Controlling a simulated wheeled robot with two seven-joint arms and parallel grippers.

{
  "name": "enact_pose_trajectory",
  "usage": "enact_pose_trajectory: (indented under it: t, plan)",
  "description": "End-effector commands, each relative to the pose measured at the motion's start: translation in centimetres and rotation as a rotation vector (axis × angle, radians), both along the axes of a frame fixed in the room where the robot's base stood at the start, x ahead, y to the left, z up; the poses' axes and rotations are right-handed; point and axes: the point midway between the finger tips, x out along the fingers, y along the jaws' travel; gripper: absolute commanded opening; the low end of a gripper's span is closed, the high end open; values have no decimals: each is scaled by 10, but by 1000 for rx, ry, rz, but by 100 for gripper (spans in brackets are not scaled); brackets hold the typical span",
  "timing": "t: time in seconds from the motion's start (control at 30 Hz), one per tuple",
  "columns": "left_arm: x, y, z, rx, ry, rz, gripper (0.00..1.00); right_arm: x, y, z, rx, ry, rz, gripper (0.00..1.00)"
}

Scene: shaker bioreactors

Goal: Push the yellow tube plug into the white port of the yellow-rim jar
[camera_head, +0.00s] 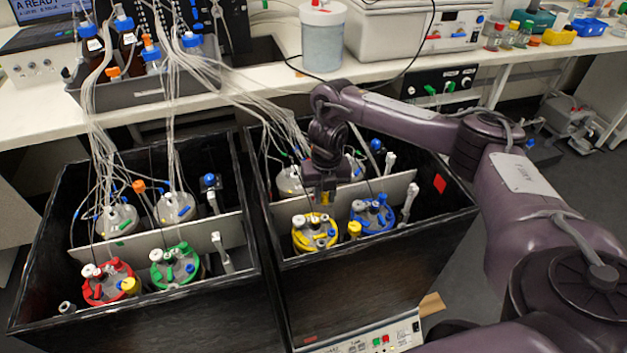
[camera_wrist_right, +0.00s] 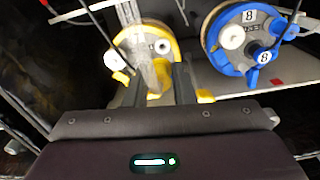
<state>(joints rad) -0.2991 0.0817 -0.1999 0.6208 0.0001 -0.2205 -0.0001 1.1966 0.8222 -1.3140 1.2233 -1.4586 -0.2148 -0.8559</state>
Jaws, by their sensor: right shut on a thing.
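The yellow-rim jar (camera_head: 314,233) stands in the front of the right black box, with white and dark fittings on its lid. In the wrist view its yellow rim (camera_wrist_right: 178,50) shows behind my fingers. A white fitting (camera_head: 298,220) sits at the left of the lid; I cannot tell for sure that it is the white port. My right gripper (camera_head: 322,196) is above the jar, pointing down. It is shut on the yellow tube plug (camera_wrist_right: 153,96), seen between the fingers and largely hidden. Whether the plug touches the port cannot be told. My left gripper is not in view.
A blue-rim jar (camera_head: 372,215) stands close to the right of the yellow one, with a yellow cap (camera_head: 354,230) between them. A pale divider (camera_head: 392,184) runs behind them. Thin tubes (camera_head: 235,90) hang behind. The left box (camera_head: 150,310) holds red-rim and green-rim jars.

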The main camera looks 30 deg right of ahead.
Motion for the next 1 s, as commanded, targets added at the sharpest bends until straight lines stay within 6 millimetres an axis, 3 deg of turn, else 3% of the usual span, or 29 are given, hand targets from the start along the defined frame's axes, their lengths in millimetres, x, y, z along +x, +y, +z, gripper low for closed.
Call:
enact_pose_trajectory:
  t: [0.27, 0.83, 1.0]
  plan:
    - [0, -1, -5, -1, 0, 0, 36, -1, -4, -10, -12, 14, 1, 0]
    - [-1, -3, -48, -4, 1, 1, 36, -1, -4, -50, -11, 14, 1, 0]
    - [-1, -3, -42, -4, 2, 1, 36, -1, -4, -45, -10, 12, 1, 0]
